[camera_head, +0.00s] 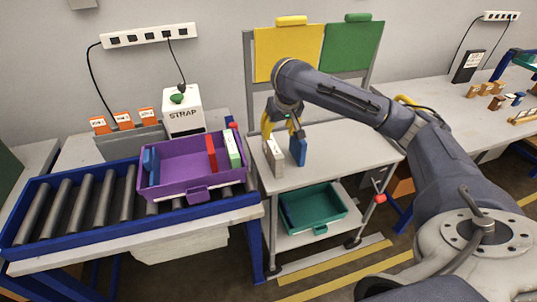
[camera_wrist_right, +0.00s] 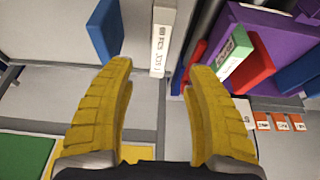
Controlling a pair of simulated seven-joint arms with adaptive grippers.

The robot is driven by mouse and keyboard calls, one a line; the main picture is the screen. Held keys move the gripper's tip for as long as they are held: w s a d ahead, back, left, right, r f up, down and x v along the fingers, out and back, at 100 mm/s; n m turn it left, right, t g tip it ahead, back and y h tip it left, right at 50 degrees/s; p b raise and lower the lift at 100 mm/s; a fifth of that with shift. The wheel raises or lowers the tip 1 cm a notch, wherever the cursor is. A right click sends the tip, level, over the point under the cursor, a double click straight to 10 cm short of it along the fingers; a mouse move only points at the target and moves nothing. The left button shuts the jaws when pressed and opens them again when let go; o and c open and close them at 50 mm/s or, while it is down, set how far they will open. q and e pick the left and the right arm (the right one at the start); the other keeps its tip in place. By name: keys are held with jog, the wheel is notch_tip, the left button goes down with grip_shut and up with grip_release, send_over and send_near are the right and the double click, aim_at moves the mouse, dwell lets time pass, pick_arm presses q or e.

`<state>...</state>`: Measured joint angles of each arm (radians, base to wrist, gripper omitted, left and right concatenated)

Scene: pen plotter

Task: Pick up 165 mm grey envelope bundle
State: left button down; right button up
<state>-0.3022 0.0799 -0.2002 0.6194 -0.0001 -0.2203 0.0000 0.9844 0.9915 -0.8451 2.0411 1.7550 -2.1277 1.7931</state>
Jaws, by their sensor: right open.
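The grey envelope bundle (camera_head: 273,157) is a pale upright block near the left edge of the grey cart top. In the right wrist view the bundle (camera_wrist_right: 162,38) shows printed text on its narrow face and lies beyond the fingertips, in line with the gap between them. My right gripper (camera_head: 282,129) is above the bundle with its yellow fingers open. In the right wrist view the gripper (camera_wrist_right: 158,70) has nothing between its fingers. My left gripper is not in view.
A blue block (camera_head: 298,151) stands just right of the bundle; it also shows in the wrist view (camera_wrist_right: 103,30). A purple crate (camera_head: 178,190) with red, green-and-white and blue items sits on the roller conveyor (camera_head: 75,206) to the left. A teal tray (camera_head: 318,222) is on the cart's lower shelf.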

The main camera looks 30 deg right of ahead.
aim_at(271, 153)
jog(key=x, duration=1.7)
jog(key=shift+r, duration=0.1)
grip_shut()
